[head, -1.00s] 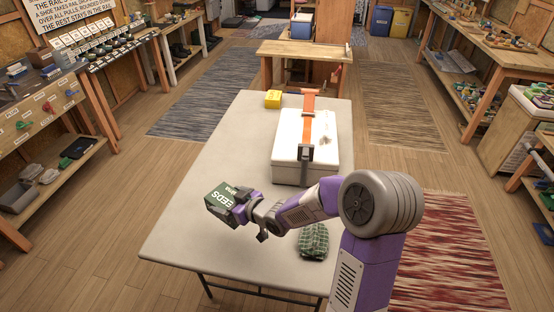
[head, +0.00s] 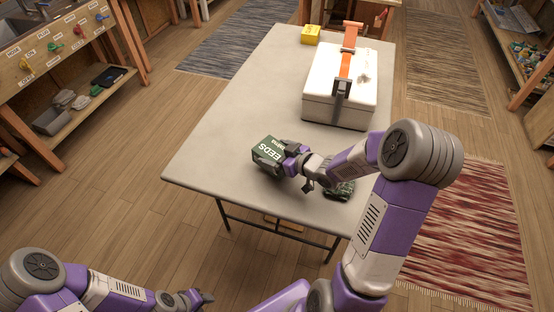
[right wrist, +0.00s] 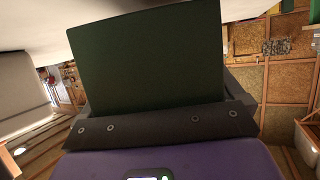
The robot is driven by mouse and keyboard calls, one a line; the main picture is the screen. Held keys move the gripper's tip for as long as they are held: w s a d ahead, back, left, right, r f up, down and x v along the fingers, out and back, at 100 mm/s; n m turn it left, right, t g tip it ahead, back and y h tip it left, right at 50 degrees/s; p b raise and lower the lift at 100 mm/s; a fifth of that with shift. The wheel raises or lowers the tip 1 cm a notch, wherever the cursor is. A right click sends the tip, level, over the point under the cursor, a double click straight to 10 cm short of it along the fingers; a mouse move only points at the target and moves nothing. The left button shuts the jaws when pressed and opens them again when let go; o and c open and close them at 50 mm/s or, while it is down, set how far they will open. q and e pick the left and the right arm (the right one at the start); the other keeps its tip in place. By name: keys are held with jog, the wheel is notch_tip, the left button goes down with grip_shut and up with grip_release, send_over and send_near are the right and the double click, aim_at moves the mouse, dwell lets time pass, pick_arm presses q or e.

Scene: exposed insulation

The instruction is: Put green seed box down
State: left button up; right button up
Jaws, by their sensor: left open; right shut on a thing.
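The green seed box (head: 266,152) with white lettering is tilted in the jaws of my right gripper (head: 278,157), over the near left part of the grey table (head: 225,125). I cannot tell if the box touches the tabletop. In the right wrist view the box (right wrist: 150,62) shows as a dark green face between the jaws, filling the middle. My right gripper is shut on it. My left gripper (head: 198,298) is open and empty, low at the bottom of the head view, away from the table.
A white cooler-like box (head: 325,105) with an orange strap stands on the table's right side. A yellow box (head: 311,35) sits at the far end. A dark green checked cloth (head: 341,190) lies partly behind my right arm. The table's left side is clear.

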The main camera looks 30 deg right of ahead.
notch_tip(320, 180, down, 3)
jog(key=shift+r+b, duration=0.2)
jog(key=shift+b, duration=0.2)
jog(key=shift+r, duration=0.15)
jog(key=o, duration=0.8)
jog(key=shift+f, duration=0.2)
jog(key=shift+o, duration=0.2)
jog(key=shift+d+r, duration=0.1)
jog(key=shift+r, duration=0.15)
jog(key=p+v, duration=0.5)
jog(key=v, duration=0.7)
